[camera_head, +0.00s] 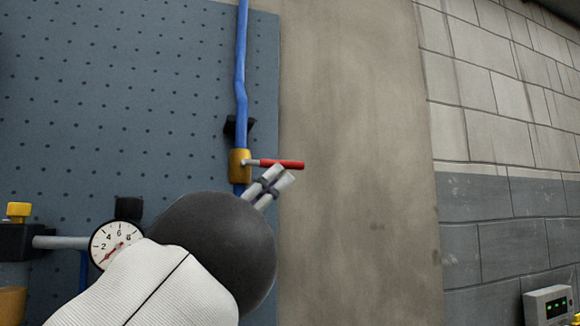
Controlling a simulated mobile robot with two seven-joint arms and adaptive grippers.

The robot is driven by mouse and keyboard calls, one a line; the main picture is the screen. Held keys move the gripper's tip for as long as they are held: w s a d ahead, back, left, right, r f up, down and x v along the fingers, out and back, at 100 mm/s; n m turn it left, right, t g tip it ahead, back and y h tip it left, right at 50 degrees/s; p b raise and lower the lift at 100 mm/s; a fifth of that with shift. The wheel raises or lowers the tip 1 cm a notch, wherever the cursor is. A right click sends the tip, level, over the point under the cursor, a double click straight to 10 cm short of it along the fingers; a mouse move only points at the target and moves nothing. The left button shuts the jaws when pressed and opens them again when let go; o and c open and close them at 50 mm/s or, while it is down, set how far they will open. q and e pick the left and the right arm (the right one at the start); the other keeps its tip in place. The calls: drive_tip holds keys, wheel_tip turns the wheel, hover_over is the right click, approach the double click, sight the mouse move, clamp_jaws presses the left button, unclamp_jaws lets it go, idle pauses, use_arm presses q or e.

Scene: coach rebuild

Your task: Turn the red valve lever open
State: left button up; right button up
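The red valve lever (284,164) sticks out level to the right from a brass valve body (239,166) on a blue vertical pipe (241,75). My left gripper (282,173) comes up from the lower left, with its pale fingers just below the lever. The fingertips are close to the lever's underside. I cannot tell whether they touch it. The two fingers lie close together, and their opening is hard to judge from this angle. My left arm's dark, rounded part hides the lower pipe. My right gripper is not in view.
A blue-grey pegboard (120,100) stands behind the pipe. A round gauge (113,243) and a grey pipe with a yellow knob (19,211) are at the lower left. A bare wall is right of the lever. A small box with green lights (549,304) is at the lower right.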

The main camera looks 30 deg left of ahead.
sight(289, 165)
use_arm(q)
drive_tip(key=x, duration=0.5)
drive_tip(key=shift+s+a+r, duration=0.1)
drive_tip(key=shift+s+r, duration=0.15)
drive_tip(key=shift+s, duration=0.1)
drive_tip(key=shift+w+r, duration=0.15)
drive_tip(key=shift+w, duration=0.25)
clamp_jaws()
